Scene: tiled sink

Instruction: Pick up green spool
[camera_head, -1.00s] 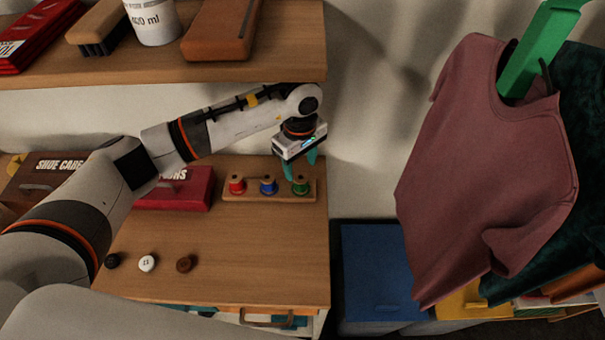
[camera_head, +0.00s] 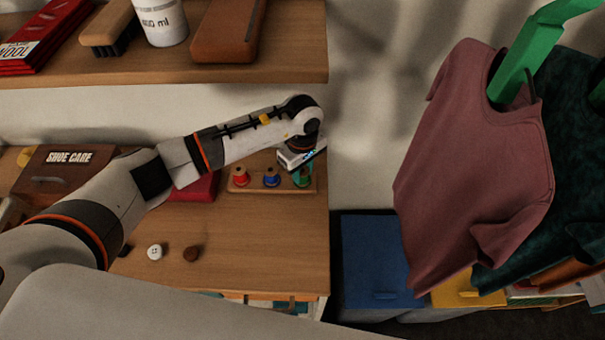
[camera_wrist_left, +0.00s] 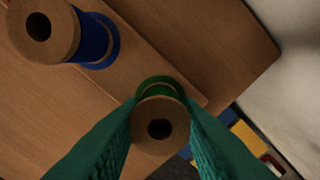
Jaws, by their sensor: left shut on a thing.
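The green spool (camera_head: 303,178) stands at the right end of a wooden spool holder (camera_head: 246,188). My left gripper (camera_head: 303,172) has come down over it from above, with its teal fingers on either side. In the left wrist view the green spool (camera_wrist_left: 159,122) sits between the two fingertips (camera_wrist_left: 160,128), and the gripper is shut on it. Its wooden top with a dark hole faces the camera. The spool still appears to be at the holder; I cannot tell whether it is lifted. My right gripper is not in view.
A blue spool (camera_head: 271,177) stands just left of the green one, and a red spool (camera_head: 240,177) further left. A red box (camera_head: 195,190) is partly behind my arm. A shelf (camera_head: 290,70) hangs above. Buttons lie on the table (camera_head: 240,235). Shirts hang at right.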

